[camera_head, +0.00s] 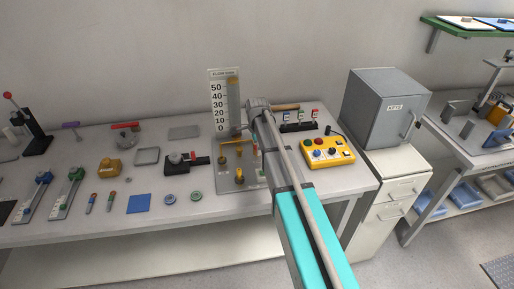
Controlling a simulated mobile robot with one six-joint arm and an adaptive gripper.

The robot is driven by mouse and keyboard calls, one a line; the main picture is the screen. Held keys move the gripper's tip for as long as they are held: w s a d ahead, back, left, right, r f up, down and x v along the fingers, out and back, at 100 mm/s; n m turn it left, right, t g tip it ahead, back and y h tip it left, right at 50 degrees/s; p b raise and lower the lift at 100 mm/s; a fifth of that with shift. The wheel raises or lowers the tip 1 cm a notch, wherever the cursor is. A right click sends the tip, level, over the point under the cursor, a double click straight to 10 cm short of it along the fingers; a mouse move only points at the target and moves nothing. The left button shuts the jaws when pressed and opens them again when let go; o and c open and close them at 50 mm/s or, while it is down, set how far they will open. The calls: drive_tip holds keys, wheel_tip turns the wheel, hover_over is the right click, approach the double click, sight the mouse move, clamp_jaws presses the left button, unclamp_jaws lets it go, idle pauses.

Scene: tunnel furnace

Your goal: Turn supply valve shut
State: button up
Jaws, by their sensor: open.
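The flow panel stands near the back of the bench, with an upright white scale (225,100) marked 0 to 50. On its grey base plate (228,184) are brass-yellow pipes and fittings (238,152). One of these may be the supply valve, but I cannot tell which, nor its handle position. My arm reaches in from the lower right across the right side of this panel. My gripper (243,129) is at its far end, beside the foot of the scale. It is mostly hidden, and I see nothing held in it.
The bench's front edge is mostly clear.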

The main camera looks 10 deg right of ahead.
drive_tip(key=shift+s+r, duration=0.15)
clamp_jaws()
idle(1.2)
